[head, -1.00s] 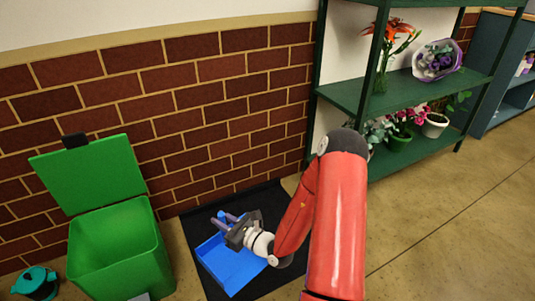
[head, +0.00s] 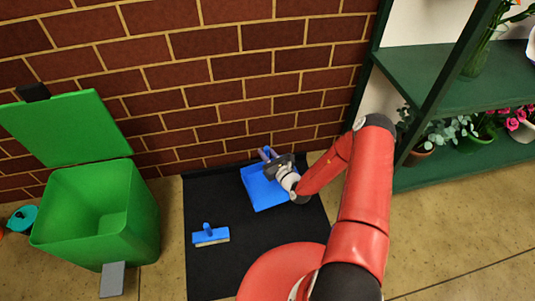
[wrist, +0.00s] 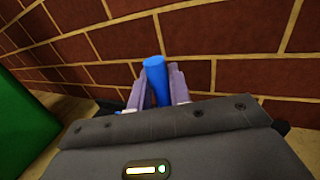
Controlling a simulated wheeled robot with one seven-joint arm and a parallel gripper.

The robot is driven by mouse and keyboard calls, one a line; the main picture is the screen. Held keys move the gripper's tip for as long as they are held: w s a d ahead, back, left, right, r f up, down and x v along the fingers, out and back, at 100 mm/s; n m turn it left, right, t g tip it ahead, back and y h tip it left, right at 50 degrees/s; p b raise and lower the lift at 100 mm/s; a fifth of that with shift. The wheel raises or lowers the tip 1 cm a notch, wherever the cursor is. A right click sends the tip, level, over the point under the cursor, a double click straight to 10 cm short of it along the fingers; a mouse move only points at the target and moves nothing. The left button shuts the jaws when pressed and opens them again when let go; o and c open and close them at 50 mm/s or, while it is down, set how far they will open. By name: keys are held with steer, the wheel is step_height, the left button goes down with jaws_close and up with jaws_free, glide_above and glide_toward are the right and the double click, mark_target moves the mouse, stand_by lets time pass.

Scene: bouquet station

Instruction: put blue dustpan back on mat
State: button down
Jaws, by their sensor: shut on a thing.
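The blue dustpan (head: 262,193) is over the far part of the black mat (head: 215,267), near the brick wall, in the head view. I cannot tell whether its pan touches the mat. My gripper (head: 272,160) is shut on the dustpan's handle. In the wrist view the blue handle (wrist: 155,75) stands up between my two fingers (wrist: 157,88). The wrist view hides the pan behind my gripper body.
A blue brush (head: 210,237) lies on the mat's left side. A green pedal bin (head: 100,215) with its lid open stands left of the mat. A green shelf (head: 455,95) with potted plants stands at the right. The brick wall is close behind the mat.

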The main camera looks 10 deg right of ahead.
steer(key=w+f+b, duration=0.4)
steer(key=f+b, duration=0.4)
steer(key=f, duration=0.1)
steer(key=shift+w, duration=0.35)
steer(key=c, duration=1.2)
jaws_free()
steer(key=shift+s, duration=0.1)
